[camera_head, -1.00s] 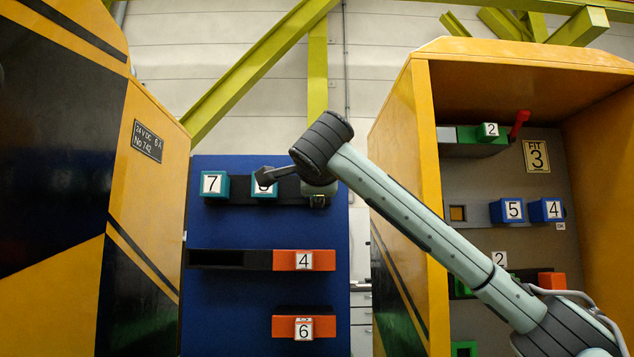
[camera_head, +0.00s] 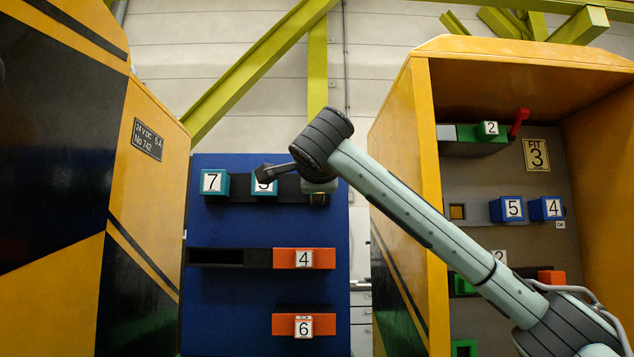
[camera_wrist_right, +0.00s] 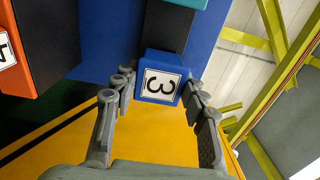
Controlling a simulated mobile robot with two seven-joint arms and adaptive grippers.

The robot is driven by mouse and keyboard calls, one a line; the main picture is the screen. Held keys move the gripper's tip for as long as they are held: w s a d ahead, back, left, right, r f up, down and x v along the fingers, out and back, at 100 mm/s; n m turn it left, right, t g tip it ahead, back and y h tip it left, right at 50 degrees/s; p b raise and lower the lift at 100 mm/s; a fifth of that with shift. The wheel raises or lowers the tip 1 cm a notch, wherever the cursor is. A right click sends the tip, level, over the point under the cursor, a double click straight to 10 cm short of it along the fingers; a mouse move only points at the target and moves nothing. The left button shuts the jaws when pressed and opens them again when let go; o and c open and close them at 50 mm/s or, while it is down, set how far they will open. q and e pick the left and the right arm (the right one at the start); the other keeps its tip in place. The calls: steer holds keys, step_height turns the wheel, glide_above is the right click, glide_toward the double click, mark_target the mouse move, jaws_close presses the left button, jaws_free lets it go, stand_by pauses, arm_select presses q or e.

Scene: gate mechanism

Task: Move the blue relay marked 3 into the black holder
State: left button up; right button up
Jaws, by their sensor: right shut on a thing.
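The blue relay marked 3 (camera_wrist_right: 160,80) is at the end of the black holder (camera_wrist_right: 170,25) in the right wrist view. Whether it is fully seated or just in front of the holder cannot be told. My right gripper (camera_wrist_right: 160,88) has its fingers on both sides of this relay and is shut on it. In the head view the black holder (camera_head: 237,187) runs across the top of the blue panel, with teal relay 7 (camera_head: 214,182) and another teal relay (camera_head: 264,190) on it. My right wrist covers its right end. My left gripper is not in view.
On the blue panel (camera_head: 228,310), orange relays 4 (camera_head: 318,258) and 6 (camera_head: 285,324) sit lower down. The right cabinet holds blue relays 5 (camera_head: 508,210) and 4 (camera_head: 545,209) and a red lever (camera_head: 519,121). My right arm passes before its side wall.

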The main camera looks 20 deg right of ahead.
steer(key=shift+p+x, duration=0.35)
steer(key=shift+x, duration=0.55)
stand_by(0.4)
steer(key=shift+d+r, duration=0.1)
steer(key=shift+r, duration=0.05)
stand_by(0.6)
steer(key=o, duration=1.3)
steer(key=shift+w, duration=0.15)
steer(key=v, duration=1.2)
